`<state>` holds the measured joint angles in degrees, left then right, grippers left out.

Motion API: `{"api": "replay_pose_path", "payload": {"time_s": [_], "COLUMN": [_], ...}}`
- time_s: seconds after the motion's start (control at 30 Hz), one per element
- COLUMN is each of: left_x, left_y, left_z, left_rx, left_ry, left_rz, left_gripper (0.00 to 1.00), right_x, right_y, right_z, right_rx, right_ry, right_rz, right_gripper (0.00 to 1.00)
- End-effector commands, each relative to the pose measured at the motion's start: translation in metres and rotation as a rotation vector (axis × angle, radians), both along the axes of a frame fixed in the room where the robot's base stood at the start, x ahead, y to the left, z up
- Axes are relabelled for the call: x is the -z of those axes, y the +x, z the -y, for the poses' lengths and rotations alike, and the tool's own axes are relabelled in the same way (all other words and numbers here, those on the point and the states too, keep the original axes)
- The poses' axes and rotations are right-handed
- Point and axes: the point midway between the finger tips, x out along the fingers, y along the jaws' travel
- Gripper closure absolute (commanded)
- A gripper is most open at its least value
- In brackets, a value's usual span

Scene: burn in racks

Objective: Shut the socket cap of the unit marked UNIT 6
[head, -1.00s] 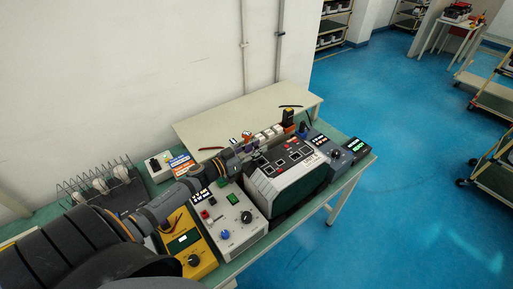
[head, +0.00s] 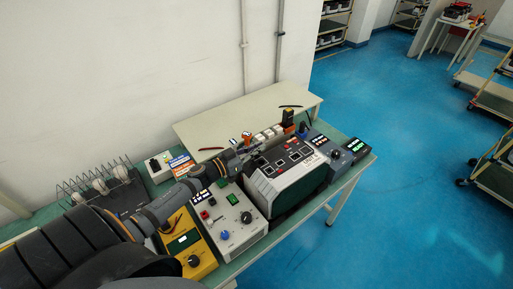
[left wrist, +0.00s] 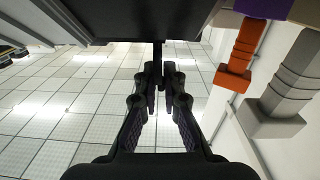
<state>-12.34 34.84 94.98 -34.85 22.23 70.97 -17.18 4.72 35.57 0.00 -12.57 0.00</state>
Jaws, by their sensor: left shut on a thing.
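My left gripper (head: 253,149) is at the unit's back left corner. In the left wrist view its fingers (left wrist: 160,77) are closed together on a thin dark piece (left wrist: 158,52), which hangs below a dark panel (left wrist: 130,18). I cannot tell whether this piece is the cap. My right gripper is not in view.
A grey-white box (head: 232,222) with knobs and a yellow meter (head: 190,250) stand left of the unit. Smaller dark devices (head: 336,154) stand to its right. Orange (left wrist: 237,62) and grey (left wrist: 285,95) plug-like parts are close right of the fingers in the wrist view.

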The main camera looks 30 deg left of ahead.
Motion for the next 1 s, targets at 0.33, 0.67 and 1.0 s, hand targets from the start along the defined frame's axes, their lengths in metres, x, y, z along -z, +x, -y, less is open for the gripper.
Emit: {"api": "replay_pose_path", "payload": {"time_s": [0.33,0.67,1.0], "left_x": [0.001,0.003,0.005], "left_y": [-0.004,-0.008,-0.01], "left_z": [0.009,0.018,0.022], "left_rx": [-0.002,-0.002,-0.002], "left_ry": [0.205,0.412,0.52], "left_rz": [0.087,0.178,0.226], "left_gripper": [1.0,1.0,1.0], "right_x": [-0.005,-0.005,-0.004], "right_y": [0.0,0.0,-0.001], "right_z": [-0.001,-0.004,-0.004], "right_rx": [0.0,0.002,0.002], "right_ry": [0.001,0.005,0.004], "right_rz": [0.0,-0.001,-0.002], "right_gripper": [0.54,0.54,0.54]}}
